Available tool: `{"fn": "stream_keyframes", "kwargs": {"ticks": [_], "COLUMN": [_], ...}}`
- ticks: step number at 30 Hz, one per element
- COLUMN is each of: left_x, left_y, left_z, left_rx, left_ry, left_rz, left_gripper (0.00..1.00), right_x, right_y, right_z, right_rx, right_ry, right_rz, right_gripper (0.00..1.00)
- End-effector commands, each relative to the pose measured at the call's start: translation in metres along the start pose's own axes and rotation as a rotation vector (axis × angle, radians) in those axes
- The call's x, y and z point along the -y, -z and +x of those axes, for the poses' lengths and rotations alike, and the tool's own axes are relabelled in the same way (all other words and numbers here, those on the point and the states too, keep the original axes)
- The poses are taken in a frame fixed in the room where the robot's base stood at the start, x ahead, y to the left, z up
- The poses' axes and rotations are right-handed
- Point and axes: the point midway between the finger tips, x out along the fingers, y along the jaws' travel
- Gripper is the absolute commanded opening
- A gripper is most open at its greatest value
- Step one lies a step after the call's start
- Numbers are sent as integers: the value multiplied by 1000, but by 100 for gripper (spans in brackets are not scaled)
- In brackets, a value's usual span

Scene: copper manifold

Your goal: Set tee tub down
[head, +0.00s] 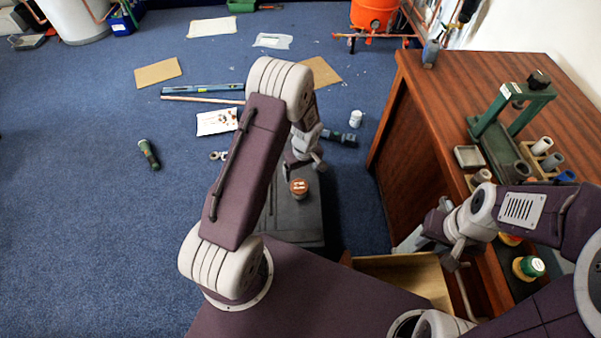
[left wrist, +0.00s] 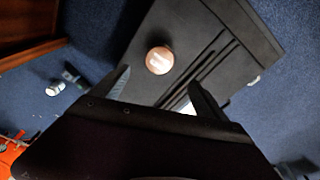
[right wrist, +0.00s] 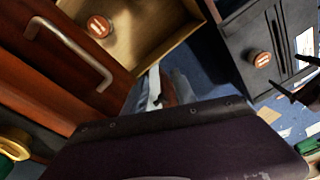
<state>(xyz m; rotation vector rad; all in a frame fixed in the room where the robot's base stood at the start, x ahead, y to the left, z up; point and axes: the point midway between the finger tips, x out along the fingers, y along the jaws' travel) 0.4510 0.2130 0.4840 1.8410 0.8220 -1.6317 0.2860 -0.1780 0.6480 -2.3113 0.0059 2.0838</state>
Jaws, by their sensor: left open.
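A round copper-coloured tub with a pale label (head: 298,188) stands upright on the lid of a black tool case (head: 296,222). It also shows in the left wrist view (left wrist: 159,60) and the right wrist view (right wrist: 260,58). My left gripper (head: 304,164) is open and empty above the case, apart from the tub, which shows beyond its two fingers. A similar tub (right wrist: 98,27) lies in the open wooden drawer (head: 408,272); my arm hides it in the head view. I cannot tell which tub holds tees. My right gripper (head: 430,252) is above the drawer, apparently open and empty.
A wooden bench (head: 440,110) stands to the right with a green press (head: 510,110) and several cylinders on it. Boards and tools lie on the blue carpet; the left carpet is mostly clear.

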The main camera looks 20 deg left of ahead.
Motion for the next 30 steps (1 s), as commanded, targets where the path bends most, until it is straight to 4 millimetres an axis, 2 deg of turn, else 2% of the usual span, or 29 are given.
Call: {"fn": "stream_keyframes", "kwargs": {"ticks": [2, 5, 9, 12, 15, 18, 21, 30], "left_x": [1, 10, 38, 62, 81, 94, 100, 100], "left_y": [-1, -11, -43, -70, -93, -109, -115, -116], "left_z": [-12, -49, -113, -146, -166, -175, -179, -179], "left_rx": [-2, 1, 11, 18, 21, 23, 24, 25], "left_ry": [-5, -16, -43, -66, -88, -103, -109, -109], "left_rz": [30, 145, 389, 553, 684, 768, 806, 812], "left_gripper": [85, 85, 85, 85, 85, 85, 85, 85], "right_x": [0, 0, 0, 0, 0, 0, 0, 0], "right_y": [0, 0, 0, 0, 0, 0, 0, 0], "right_z": [0, 0, 0, 0, 1, 1, 0, 0], "right_rx": [0, 0, 0, 0, 0, 0, 0, 0], "right_ry": [0, 0, 0, 0, 0, 0, 0, 0], "right_rz": [0, 0, 0, 0, 0, 0, 0, 0], "right_gripper": [33, 33, 33, 33, 33, 33, 33, 33]}}
